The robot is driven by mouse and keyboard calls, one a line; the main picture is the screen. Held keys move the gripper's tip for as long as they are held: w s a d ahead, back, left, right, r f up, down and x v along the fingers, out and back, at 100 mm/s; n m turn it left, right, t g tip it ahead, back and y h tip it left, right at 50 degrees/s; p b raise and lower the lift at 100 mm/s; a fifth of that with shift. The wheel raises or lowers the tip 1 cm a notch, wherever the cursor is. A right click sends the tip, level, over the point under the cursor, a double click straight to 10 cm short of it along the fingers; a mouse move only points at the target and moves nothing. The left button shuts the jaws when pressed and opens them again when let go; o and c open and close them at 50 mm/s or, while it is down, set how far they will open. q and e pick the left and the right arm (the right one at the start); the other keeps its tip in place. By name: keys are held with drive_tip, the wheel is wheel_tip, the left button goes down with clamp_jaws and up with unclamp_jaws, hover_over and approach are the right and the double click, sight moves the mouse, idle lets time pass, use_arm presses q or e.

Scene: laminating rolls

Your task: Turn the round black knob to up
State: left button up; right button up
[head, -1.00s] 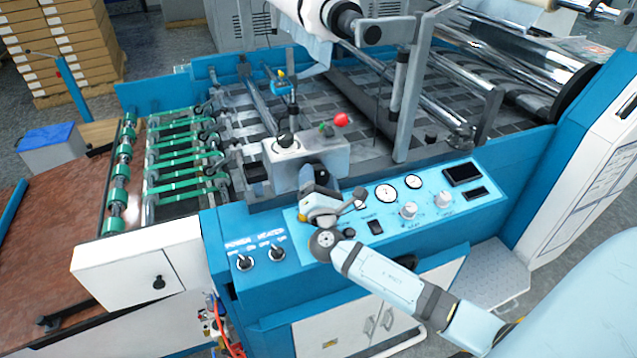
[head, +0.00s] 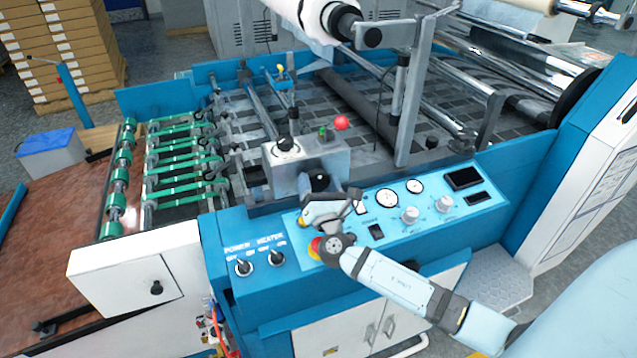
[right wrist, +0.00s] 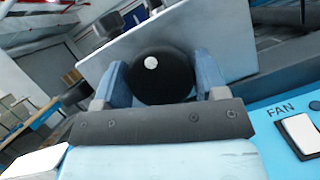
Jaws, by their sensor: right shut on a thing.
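The round black knob (head: 319,181) is on the front of the grey box at the middle of the machine. In the right wrist view the knob (right wrist: 165,85) sits between the two blue-grey fingers, with its white dot near the top, slightly left of its middle. My right gripper (head: 320,195) is at the knob, shut on it from the front; its fingers (right wrist: 162,80) touch or nearly touch both sides. The lower part of the knob is hidden behind the gripper's dark palm. My left gripper is not in view.
A blue panel (head: 400,238) below holds gauges, grey dials and switches. The grey box (head: 335,162) carries a red ball knob (head: 341,123) on top. POWER and HEATER switches (head: 244,267) are at the left.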

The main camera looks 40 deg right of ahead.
sight(319, 185)
drive_tip(key=o, duration=0.9)
drive_tip(key=shift+s+f, duration=0.1)
drive_tip(key=shift+s+a+f, duration=0.15)
drive_tip(key=shift+s+f, duration=0.05)
drive_tip(key=shift+s, duration=0.05)
drive_tip(key=b+v, duration=0.1)
drive_tip(key=v, duration=0.2)
drive_tip(key=shift+b, duration=0.35)
drive_tip(key=shift+s+a+r+b, duration=0.1)
drive_tip(key=shift+s+a+b, duration=0.4)
drive_tip(key=shift+s, duration=1.25)
drive_tip(key=shift+s+a+r+b, duration=0.1)
drive_tip(key=shift+s+a, duration=0.75)
drive_tip(key=shift+s, duration=0.9)
drive_tip(key=shift+s+a+r+b, duration=0.2)
drive_tip(key=shift+s+a, duration=0.45)
drive_tip(key=shift+s, duration=1.15)
drive_tip(key=shift+f, duration=0.15)
